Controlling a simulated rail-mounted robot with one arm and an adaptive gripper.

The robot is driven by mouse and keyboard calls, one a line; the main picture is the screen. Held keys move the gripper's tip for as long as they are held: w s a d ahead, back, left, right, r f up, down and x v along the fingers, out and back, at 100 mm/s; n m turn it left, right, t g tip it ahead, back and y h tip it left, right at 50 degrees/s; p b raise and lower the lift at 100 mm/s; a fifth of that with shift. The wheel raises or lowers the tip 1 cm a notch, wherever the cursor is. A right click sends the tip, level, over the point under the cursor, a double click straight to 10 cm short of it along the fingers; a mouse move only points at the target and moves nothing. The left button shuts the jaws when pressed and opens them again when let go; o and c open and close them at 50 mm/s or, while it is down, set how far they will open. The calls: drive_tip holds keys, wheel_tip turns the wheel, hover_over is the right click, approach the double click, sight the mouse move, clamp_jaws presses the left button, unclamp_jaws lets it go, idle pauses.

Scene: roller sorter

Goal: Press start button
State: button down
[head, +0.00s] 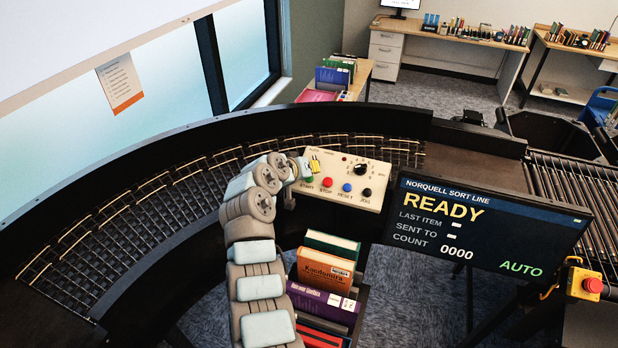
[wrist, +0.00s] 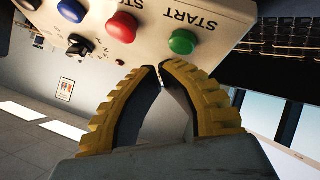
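The control panel (head: 340,196) is a cream box with START, STOP, RESET and JOG labels. The green start button (wrist: 182,42) shows in the wrist view, beside the START lettering. My gripper (head: 315,163) is over the panel's left end. In the wrist view its yellow fingers (wrist: 160,68) curve together at the tips, with nothing between them. The tips appear just below the green button in that picture, with a small visible gap from it. Their depth to the panel is hard to tell.
The red stop button (wrist: 122,27) and blue reset button (wrist: 72,10) sit close beside the green one. A black knob (head: 361,169) is on the panel. The display (head: 487,230) reads READY, count 0000, AUTO. Books (head: 325,272) stand below the panel.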

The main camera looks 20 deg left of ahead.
drive_tip(key=shift+f, duration=0.15)
drive_tip(key=shift+w+f+b, duration=0.15)
drive_tip(key=shift+f+b, duration=0.1)
drive_tip(key=shift+b, duration=0.35)
drive_tip(key=shift+w+f+b, duration=0.15)
drive_tip(key=shift+f+b, duration=0.25)
drive_tip(key=shift+b, duration=0.1)
idle(0.8)
idle(0.4)
drive_tip(key=shift+s+r+p, duration=0.3)
drive_tip(key=shift+r, duration=0.5)
drive_tip(key=r, duration=0.1)
drive_tip(key=s+r+p, duration=0.1)
drive_tip(key=r, duration=0.2)
drive_tip(key=shift+s+r+p, duration=0.35)
drive_tip(key=shift+s, duration=0.05)
idle(0.6)
